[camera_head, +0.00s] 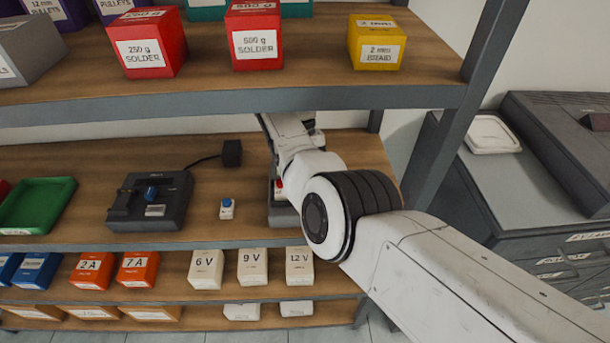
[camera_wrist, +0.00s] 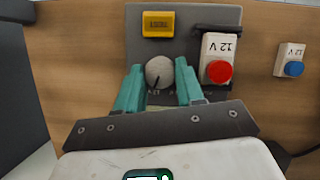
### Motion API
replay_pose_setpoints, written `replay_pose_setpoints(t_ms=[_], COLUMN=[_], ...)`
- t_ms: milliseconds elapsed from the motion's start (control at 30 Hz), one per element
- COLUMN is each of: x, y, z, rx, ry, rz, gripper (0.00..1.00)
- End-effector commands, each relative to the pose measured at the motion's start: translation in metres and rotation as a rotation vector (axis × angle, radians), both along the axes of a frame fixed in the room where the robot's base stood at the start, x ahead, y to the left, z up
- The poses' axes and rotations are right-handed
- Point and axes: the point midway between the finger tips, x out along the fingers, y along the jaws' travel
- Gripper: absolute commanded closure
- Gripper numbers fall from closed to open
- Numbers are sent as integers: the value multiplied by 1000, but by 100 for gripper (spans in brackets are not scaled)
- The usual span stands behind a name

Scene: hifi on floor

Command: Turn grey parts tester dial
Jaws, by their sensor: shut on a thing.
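The grey parts tester (camera_wrist: 186,18) fills the middle of the wrist view. It has a yellow display (camera_wrist: 158,24), whose text is too small to read, and a round grey dial (camera_wrist: 160,71) with a dark pointer line towards the bottom of the picture. A white 12 V block with a red top (camera_wrist: 219,72) sits in the tester's holder. My gripper (camera_wrist: 158,78) has its green fingers shut on the dial, one on each side. In the head view the tester (camera_head: 284,214) is mostly hidden behind my arm, and so are the fingers.
A small block with a blue top (camera_head: 227,208) stands left of the tester. A dark device with a blue part (camera_head: 150,200) and a green tray (camera_head: 37,205) are further left. The upper shelf (camera_head: 220,98) overhangs; a grey post (camera_head: 440,140) stands at right.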

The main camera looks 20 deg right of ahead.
Motion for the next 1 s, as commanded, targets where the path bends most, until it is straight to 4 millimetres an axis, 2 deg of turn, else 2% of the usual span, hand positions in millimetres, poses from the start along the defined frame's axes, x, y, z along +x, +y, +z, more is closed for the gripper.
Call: replay_pose_setpoints(t_ms=[400,433,500,1000], x=[2,2,2,0], y=[0,0,0,1], z=[2,2,1,0], rx=[0,0,0,1], ry=[-8,-8,-7,-1], rz=[-6,-6,-5,-2], gripper=[93,60,53,52])
